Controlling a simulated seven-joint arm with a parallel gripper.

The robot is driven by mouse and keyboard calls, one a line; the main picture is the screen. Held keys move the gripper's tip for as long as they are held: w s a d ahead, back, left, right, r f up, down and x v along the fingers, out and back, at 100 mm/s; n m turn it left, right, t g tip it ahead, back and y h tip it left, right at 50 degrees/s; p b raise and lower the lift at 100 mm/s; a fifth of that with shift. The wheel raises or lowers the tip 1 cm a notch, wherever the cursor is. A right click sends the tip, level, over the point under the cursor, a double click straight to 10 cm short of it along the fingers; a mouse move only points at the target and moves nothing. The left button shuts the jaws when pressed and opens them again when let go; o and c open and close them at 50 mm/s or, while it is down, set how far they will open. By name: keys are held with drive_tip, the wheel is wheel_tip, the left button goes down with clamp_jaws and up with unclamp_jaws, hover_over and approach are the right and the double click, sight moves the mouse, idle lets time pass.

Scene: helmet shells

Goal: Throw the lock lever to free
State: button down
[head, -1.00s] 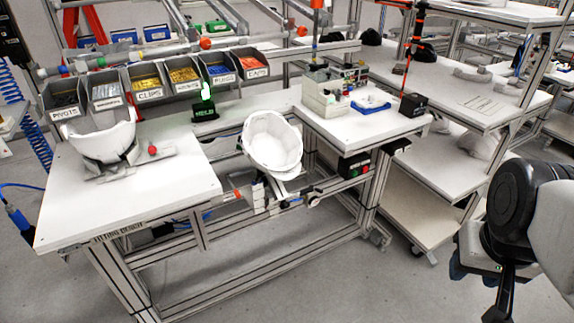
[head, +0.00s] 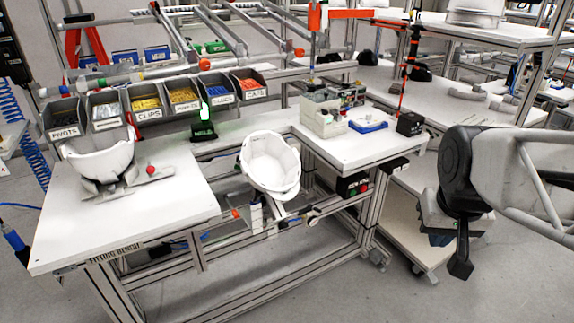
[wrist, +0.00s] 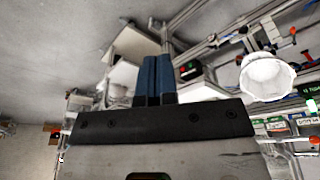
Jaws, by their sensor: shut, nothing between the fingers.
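A white helmet shell (head: 270,163) sits tilted on a holder at the front of the bench gap. A short bar with an orange-red end (head: 236,214) is beside that holder. A second white shell (head: 100,158) sits on a fixture on the left bench top, with a red ball knob (head: 151,170) beside it. I cannot tell which of these is the lock lever. My gripper (head: 460,268) hangs at the right, well apart from both. Its blue fingers (wrist: 155,80) are together and empty in the wrist view, which also shows the tilted shell (wrist: 268,77).
Several labelled bins (head: 145,103) line the bench's back. A right-hand table (head: 350,148) carries small equipment and a blue tray (head: 368,125). A shelf cart (head: 405,205) stands between my gripper and the bench. Open floor lies in front.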

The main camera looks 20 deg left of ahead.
drive_tip(key=w+a+n, duration=0.2)
drive_tip(key=w+a, duration=0.8)
drive_tip(key=w, duration=0.1)
drive_tip(key=n+y, duration=0.2)
drive_tip(key=n, duration=0.3)
hover_over(235, 212)
drive_tip(key=s+d, duration=0.1)
drive_tip(key=s, duration=0.3)
wheel_tip(235, 212, down, 18)
drive_tip(key=shift+r, duration=0.25)
drive_tip(key=shift+w+d+f, duration=0.1)
drive_tip(key=shift+f, duration=0.05)
drive_tip(key=x, duration=0.8)
drive_tip(key=d+x, duration=0.1)
drive_tip(key=x, duration=0.3)
drive_tip(key=shift+f, duration=0.15)
drive_tip(key=shift+d+f, duration=0.1)
drive_tip(key=shift+f, duration=0.6)
